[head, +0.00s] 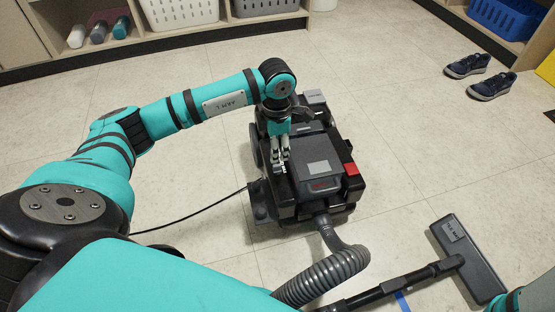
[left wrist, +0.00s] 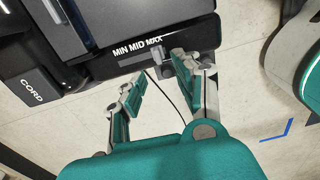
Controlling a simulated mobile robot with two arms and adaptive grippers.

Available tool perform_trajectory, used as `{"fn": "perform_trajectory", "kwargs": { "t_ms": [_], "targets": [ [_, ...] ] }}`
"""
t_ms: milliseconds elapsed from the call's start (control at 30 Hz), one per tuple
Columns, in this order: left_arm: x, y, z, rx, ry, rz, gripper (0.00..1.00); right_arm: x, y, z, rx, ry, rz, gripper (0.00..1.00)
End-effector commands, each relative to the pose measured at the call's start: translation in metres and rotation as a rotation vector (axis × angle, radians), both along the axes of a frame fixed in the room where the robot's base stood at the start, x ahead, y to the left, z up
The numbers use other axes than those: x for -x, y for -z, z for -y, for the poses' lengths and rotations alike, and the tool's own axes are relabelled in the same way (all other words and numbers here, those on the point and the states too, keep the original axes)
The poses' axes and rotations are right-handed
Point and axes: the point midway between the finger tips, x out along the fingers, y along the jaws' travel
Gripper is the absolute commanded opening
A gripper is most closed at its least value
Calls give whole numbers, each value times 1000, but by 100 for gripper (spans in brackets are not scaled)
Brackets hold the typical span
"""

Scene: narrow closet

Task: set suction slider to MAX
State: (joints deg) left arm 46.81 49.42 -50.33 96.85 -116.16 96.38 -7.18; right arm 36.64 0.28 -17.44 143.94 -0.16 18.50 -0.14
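The black vacuum cleaner (head: 342,203) stands on the floor in the head view. In the left wrist view its side (left wrist: 105,65) carries the white words MIN MID MAX. A small grey block (left wrist: 163,70), which looks like the slider knob, sits just below the word MAX. My left gripper (head: 280,165) is over the left side of the vacuum. In the left wrist view my left gripper (left wrist: 160,72) has its fingers apart. The grey block lies between them, close to the right finger; I cannot tell whether they touch. My right gripper is not in view.
The grey ribbed hose (head: 325,272) and the floor head (head: 467,258) lie in front and to the right. A black cord (head: 195,212) runs left. Shoes (head: 490,84) lie at the upper right. Shelves with baskets (head: 180,10) line the back. Floor between is clear.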

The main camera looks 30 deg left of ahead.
Motion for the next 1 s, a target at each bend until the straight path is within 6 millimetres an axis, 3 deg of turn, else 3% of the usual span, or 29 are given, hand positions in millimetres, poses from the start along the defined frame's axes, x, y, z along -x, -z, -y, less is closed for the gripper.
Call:
{"fn": "perform_trajectory", "kwargs": {
  "t_ms": [100, 300, 867, 1000],
  "targets": [
    [0, -23, 0, 0, 0, 3, 33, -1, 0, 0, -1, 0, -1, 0],
    [0, -43, 0, 1, 0, -1, 33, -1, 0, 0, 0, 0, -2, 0],
    [1, -45, 0, 1, 0, -3, 33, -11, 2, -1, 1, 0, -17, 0],
    [8, -44, 20, 56, 26, -22, 33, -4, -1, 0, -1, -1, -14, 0]
  ]
}}
